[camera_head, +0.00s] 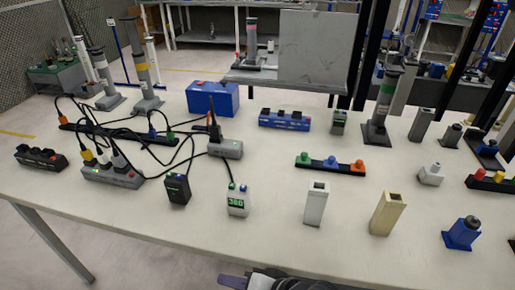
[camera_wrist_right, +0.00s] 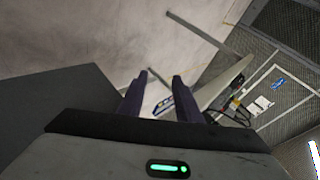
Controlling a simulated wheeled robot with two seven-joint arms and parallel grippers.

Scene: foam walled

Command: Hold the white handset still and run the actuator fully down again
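A tall white block (camera_head: 315,204) with a dark slot on top, likely the white handset, stands upright on the front middle of the table. Grey column-like actuators on dark bases stand at the back: one with a green band (camera_head: 384,103) at right, one with a yellow band (camera_head: 143,75) and one with a white band (camera_head: 102,78) at left. I cannot tell which one the handset drives. My right gripper (camera_head: 234,282) shows at the bottom edge, below the table's front edge, touching nothing. In the wrist view its purple fingers (camera_wrist_right: 160,76) are apart and empty. My left gripper is out of view.
A cream block (camera_head: 387,214) stands right of the white one, and a white meter with a green display (camera_head: 238,200) left. Cabled power strips (camera_head: 112,176) crowd the left. A blue box (camera_head: 213,98) stands behind. The table's (camera_head: 270,240) front strip is clear.

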